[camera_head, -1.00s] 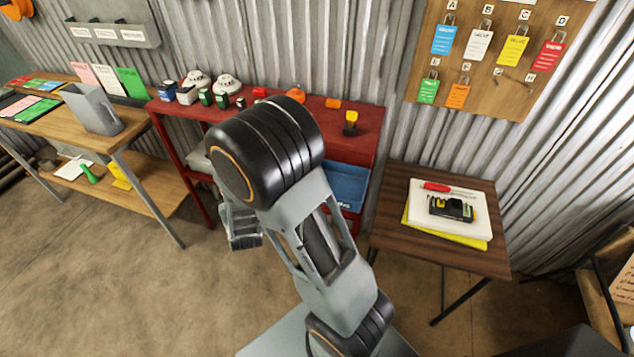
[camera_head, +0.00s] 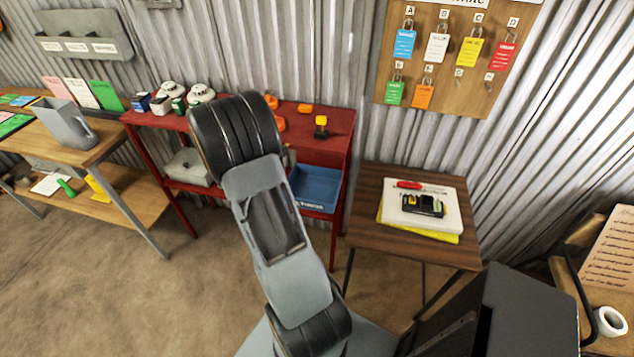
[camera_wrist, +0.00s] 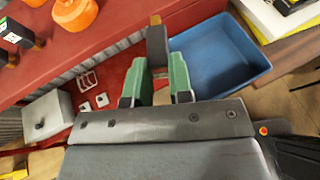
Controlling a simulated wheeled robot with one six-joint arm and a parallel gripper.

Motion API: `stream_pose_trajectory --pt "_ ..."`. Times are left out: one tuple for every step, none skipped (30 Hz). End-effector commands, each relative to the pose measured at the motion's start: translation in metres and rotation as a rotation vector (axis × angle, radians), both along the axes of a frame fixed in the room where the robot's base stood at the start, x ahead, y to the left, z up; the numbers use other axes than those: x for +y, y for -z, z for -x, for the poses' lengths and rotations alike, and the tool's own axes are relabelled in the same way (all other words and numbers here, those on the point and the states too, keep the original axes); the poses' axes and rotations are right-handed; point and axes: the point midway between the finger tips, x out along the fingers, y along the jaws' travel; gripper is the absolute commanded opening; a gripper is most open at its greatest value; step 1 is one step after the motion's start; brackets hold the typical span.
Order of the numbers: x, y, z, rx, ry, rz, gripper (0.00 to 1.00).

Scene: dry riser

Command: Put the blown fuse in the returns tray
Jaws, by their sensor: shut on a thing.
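In the wrist view my gripper (camera_wrist: 160,76) has green finger pads and is shut on the fuse (camera_wrist: 157,45), a dark grey piece with an orange-yellow tip that sticks out beyond the fingers. The blue returns tray (camera_wrist: 222,50) is on the lower shelf, just right of the fuse in the wrist view; its visible floor looks empty. The fuse appears near the tray's left edge, but the height between them is unclear. The head view also shows the tray (camera_head: 318,187), right of my arm. My gripper is hidden behind my arm there.
The red bench (camera_head: 345,128) has its top above the tray. A grey box (camera_head: 187,167) stands left on the lower shelf. A dark wooden table (camera_head: 365,205) with a pad and a black device (camera_head: 423,205) stands right. Tagged padlocks hang on a board (camera_head: 447,75).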

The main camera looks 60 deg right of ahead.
Motion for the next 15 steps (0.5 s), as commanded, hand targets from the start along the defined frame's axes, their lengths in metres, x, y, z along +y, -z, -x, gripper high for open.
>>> stream_pose_trajectory --pt "-0.016 -0.002 0.015 0.000 0.081 0.000 0.00" --pt "-0.023 -0.002 0.023 0.000 0.125 -0.001 0.00" --pt "-0.032 -0.003 0.033 0.000 0.179 0.000 0.00" --pt "-0.037 -0.004 0.040 -0.001 0.215 0.000 0.00" --pt "-0.042 -0.004 0.046 0.000 0.249 0.000 0.00" --pt "-0.048 -0.004 0.054 0.000 0.287 0.000 0.00" --pt "-0.051 -0.004 0.059 0.001 0.313 -0.001 0.00" --pt "-0.054 -0.004 0.064 0.001 0.335 0.000 0.00" --pt "-0.057 -0.004 0.068 0.000 0.360 0.000 0.00" --pt "-0.059 -0.004 0.071 -0.001 0.375 0.000 0.00" --pt "-0.061 -0.004 0.074 0.000 0.388 0.000 0.00" --pt "-0.062 -0.003 0.076 0.000 0.401 0.000 0.00" --pt "-0.063 -0.002 0.078 0.001 0.408 0.000 0.00" --pt "-0.063 -0.001 0.079 0.000 0.412 0.000 0.00" --pt "-0.064 0.000 0.079 0.001 0.417 0.000 0.00"
